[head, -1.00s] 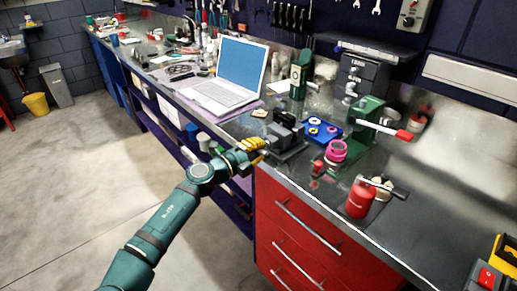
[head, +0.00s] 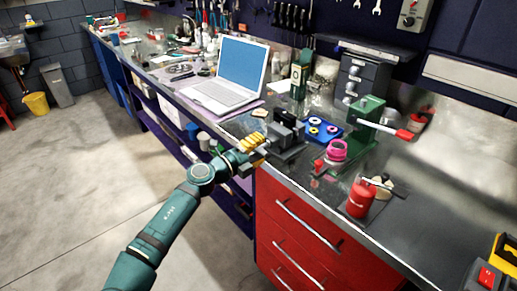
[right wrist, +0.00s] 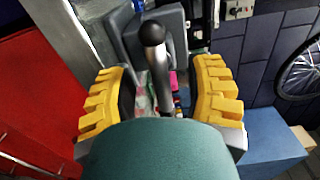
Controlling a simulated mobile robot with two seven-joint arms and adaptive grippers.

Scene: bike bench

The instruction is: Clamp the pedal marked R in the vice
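The grey bench vice (head: 287,131) stands at the bench's front edge in the head view. My right gripper (head: 254,143), with yellow fingers, is at its front side. In the right wrist view my right gripper (right wrist: 163,95) is open, its fingers wide apart. A metal rod with a dark ball end, seemingly the vice handle (right wrist: 153,34), shows between the fingers, apart from both. The vice's grey body (right wrist: 125,35) is behind it. I cannot make out a pedal marked R, nor whether anything is between the jaws. My left gripper is not in view.
A blue tray (head: 337,136) with rings lies right of the vice. A pink roll (head: 337,150), a green press (head: 367,120) and a red bottle (head: 360,200) stand further right. A laptop (head: 225,85) is to the left. Red drawers (head: 300,235) are below the bench edge.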

